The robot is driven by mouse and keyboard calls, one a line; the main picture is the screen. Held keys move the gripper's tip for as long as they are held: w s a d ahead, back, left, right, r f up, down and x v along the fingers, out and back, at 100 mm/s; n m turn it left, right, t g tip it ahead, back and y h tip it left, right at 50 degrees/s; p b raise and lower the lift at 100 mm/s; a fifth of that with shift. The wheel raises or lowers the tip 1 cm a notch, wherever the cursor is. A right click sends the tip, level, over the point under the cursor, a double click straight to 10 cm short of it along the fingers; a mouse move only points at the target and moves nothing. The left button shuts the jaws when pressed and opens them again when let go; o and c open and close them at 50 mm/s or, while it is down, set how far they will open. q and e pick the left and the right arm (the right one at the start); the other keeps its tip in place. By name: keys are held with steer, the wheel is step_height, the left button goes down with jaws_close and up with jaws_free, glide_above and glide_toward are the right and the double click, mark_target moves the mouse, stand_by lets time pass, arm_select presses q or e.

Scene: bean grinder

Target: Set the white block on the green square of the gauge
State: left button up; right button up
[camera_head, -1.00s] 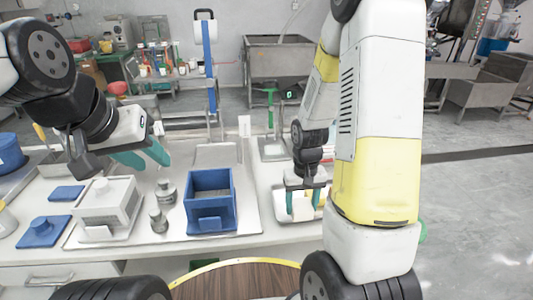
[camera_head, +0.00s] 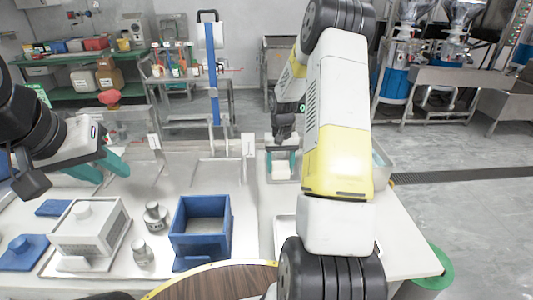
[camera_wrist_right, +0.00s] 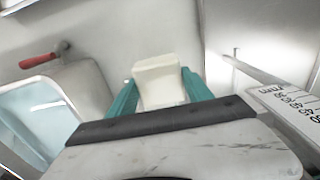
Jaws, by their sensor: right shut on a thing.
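The white block (camera_wrist_right: 160,80) sits between the teal fingers of my right gripper (camera_wrist_right: 163,93) in the right wrist view. In the head view my right gripper (camera_head: 282,163) points down over the back of the counter, with the white block (camera_head: 281,171) between its fingers. A plate with a printed number scale (camera_wrist_right: 290,105), perhaps part of the gauge, shows at the right of the wrist view. The green square is not visible; my right gripper and arm cover part of that area in the head view. My left gripper (camera_head: 100,170) is open and empty above the counter's left side.
A blue open box (camera_head: 202,240), metal weights (camera_head: 155,215) and a white vented box (camera_head: 90,230) stand on the counter. A basin (camera_wrist_right: 55,110) and a red-handled tool (camera_wrist_right: 40,60) are left of the block in the wrist view.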

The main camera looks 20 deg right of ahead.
mark_target(283, 161)
steer(key=w+d, duration=0.1)
steer(key=w, duration=0.1)
steer(key=w+d, duration=0.1)
steer(key=w, duration=0.2)
steer(key=w+d+f, duration=0.1)
steer(key=w+d, duration=0.1)
steer(key=w, duration=0.1)
steer(key=shift+w+d, duration=0.1)
steer(key=shift+w, duration=0.05)
steer(key=shift+f, duration=1.65)
steer(key=shift+f, duration=0.15)
steer(key=o, duration=1.5)
